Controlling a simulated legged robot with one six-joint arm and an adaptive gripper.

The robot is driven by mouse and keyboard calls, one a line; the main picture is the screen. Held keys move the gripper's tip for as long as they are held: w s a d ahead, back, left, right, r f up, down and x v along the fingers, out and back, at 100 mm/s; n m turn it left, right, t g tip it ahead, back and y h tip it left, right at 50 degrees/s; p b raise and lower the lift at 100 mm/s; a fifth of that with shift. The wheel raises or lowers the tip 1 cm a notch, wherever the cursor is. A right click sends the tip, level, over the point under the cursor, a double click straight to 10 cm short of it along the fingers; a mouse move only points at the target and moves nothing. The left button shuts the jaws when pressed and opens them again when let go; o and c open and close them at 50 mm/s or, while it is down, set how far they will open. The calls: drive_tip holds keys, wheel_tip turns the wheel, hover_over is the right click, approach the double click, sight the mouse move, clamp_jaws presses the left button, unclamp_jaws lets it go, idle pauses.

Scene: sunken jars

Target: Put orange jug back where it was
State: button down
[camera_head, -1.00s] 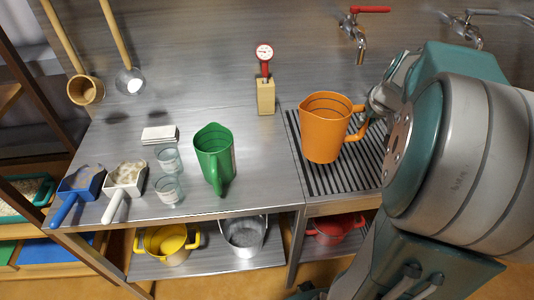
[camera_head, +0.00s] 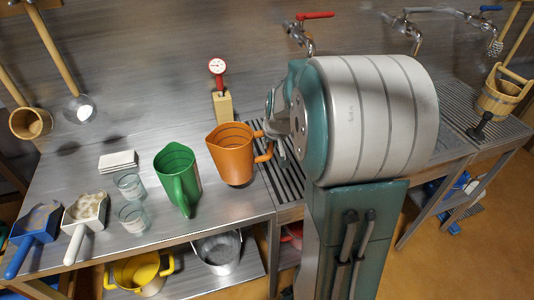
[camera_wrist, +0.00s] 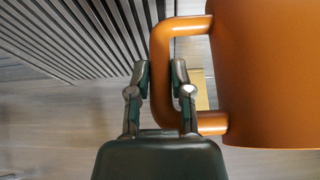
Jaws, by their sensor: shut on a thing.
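The orange jug (camera_head: 232,152) is upright over the steel counter, just left of the slatted drain grate and right of the green jug. Its handle points right. In the wrist view the orange jug (camera_wrist: 268,80) fills the right side. My gripper (camera_wrist: 160,75) has its two fingers on either side of the upright part of the handle, shut on it. In the head view my gripper is mostly hidden behind my arm. I cannot tell whether the jug's base touches the counter.
The green jug (camera_head: 179,178) stands close on the left. A wooden block with a red gauge (camera_head: 222,107) stands behind. Two glasses, white cards (camera_head: 118,161) and two scoops are further left. The grate (camera_head: 280,183) is clear. A tap (camera_head: 305,38) hangs above.

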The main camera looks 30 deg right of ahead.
sight(267, 155)
drive_tip(key=shift+w+a+f, duration=0.15)
drive_tip(key=shift+a+f, duration=0.05)
drive_tip(key=shift+f, duration=0.1)
drive_tip(key=shift+w+a+f, duration=0.1)
drive_tip(key=shift+f, duration=0.85)
drive_tip(key=shift+w+a+f, duration=0.1)
drive_tip(key=shift+f, duration=0.8)
drive_tip(key=c, duration=0.5)
unclamp_jaws()
drive_tip(key=shift+c, duration=0.2)
